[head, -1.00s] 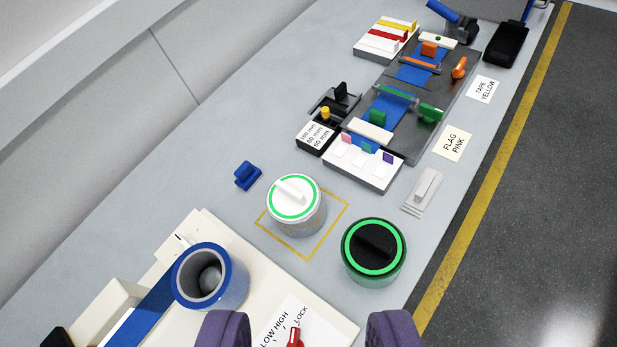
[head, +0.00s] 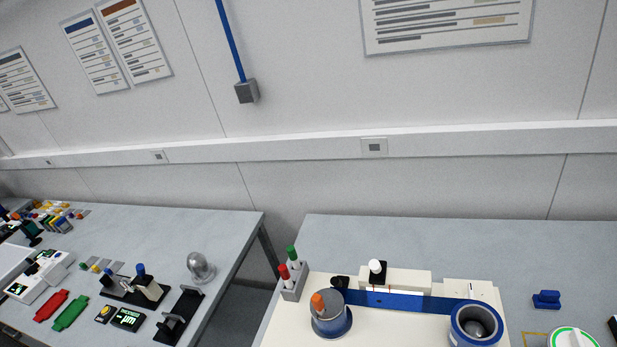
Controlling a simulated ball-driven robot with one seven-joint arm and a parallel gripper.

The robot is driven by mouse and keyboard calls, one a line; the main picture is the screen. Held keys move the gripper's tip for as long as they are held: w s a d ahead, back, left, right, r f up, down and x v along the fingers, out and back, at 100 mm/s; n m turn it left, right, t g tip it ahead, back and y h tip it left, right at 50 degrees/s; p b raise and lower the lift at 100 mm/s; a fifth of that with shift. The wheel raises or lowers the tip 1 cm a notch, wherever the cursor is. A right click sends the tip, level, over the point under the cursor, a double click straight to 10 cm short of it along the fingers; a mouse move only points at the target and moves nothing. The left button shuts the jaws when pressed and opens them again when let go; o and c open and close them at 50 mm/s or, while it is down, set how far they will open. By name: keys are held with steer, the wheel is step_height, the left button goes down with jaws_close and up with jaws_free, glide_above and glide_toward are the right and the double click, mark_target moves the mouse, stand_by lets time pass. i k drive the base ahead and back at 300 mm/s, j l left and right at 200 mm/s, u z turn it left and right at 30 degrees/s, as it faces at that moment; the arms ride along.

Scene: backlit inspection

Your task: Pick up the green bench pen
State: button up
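Right of the holder is a cream machine (head: 400,325) with a blue strip, an orange-knobbed pot (head: 331,318) and a blue ring (head: 476,325). A gap separates the left bench (head: 225,235) from the right bench (head: 420,240). The wall stands behind.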

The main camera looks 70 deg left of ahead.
mark_target(291, 249)
steer(key=u, duration=1.95)
